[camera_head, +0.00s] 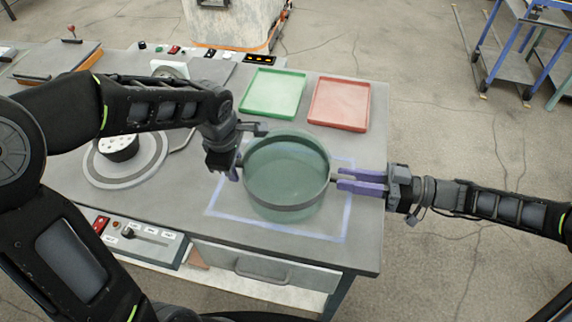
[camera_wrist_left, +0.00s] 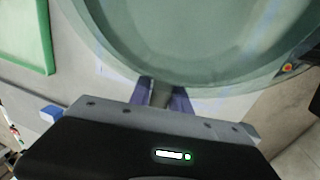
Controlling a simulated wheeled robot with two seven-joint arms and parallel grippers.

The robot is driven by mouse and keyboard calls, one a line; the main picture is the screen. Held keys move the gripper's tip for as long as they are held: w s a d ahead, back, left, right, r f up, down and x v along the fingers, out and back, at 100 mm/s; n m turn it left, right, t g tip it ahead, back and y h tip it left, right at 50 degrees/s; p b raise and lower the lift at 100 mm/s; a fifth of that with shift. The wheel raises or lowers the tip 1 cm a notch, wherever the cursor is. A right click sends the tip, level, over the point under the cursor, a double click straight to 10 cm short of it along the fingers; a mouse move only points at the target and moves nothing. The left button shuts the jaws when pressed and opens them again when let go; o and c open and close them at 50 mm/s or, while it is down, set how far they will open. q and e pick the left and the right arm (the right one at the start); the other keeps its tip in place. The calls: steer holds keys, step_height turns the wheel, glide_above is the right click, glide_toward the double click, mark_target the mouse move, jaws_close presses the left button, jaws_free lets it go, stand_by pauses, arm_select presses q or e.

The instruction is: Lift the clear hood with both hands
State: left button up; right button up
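The clear hood (camera_head: 288,172) is a greenish see-through round cover with a dark band low on its side. It looks upright over the blue-outlined square on the table; I cannot tell whether its rim touches the tabletop. It fills the top of the left wrist view (camera_wrist_left: 190,40). My left gripper (camera_head: 237,172) is at its left side. In the left wrist view its purple fingers (camera_wrist_left: 163,98) lie on both sides of a grey handle, shut on it. My right gripper (camera_head: 340,179) is at the right side, its purple fingers closed closely around the opposite handle.
A green tray (camera_head: 273,93) and a red tray (camera_head: 339,103) lie behind the hood. A round grey plate with a dark pot (camera_head: 118,150) is at the left. A control box (camera_head: 135,242) sits at the front edge. The hood seems empty.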

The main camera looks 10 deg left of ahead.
arm_select(q)
jaws_close()
arm_select(e)
jaws_close()
stand_by(0.7)
